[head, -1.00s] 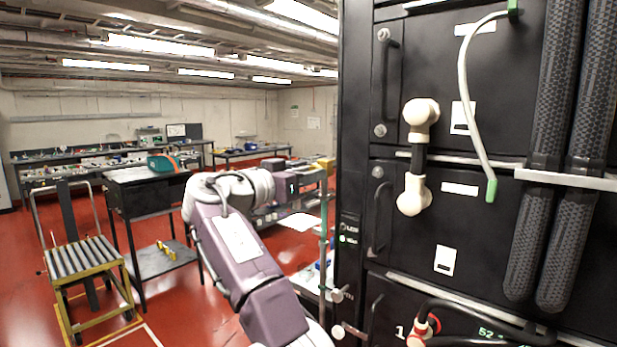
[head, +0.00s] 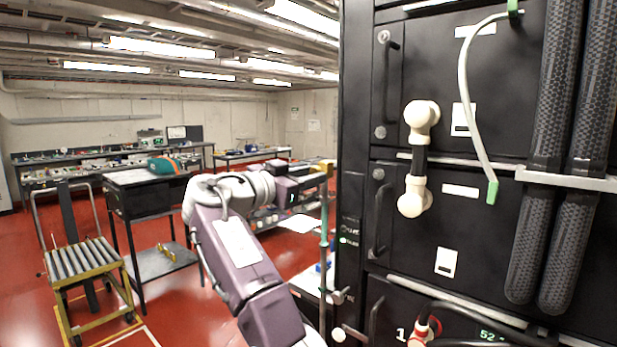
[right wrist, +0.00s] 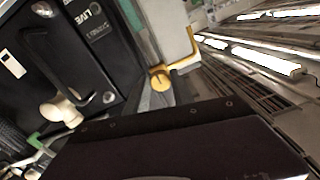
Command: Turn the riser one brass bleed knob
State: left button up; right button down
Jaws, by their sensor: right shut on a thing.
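The brass bleed knob (right wrist: 160,79) is a round yellow disc in the right wrist view, at the tip of my right gripper (right wrist: 157,98). In the head view the right gripper (head: 313,171) reaches up to the top of a thin green riser pipe (head: 324,225) beside the black cabinet. There it is shut on the brass knob (head: 328,165), which is small and partly covered. In the right wrist view the dark gripper body hides much of the lower picture. My left gripper is in neither view now.
The tall black battery cabinet (head: 363,210) stands close on the right, with handles, white elbow fittings (head: 414,196) and thick ribbed hoses (head: 553,100). A roller cart (head: 85,272) and a dark bench (head: 145,195) stand at the left.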

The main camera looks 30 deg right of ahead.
jog(key=c, duration=1.1)
grip_release()
jog(key=shift+r, duration=0.1)
jog(key=v, duration=0.9)
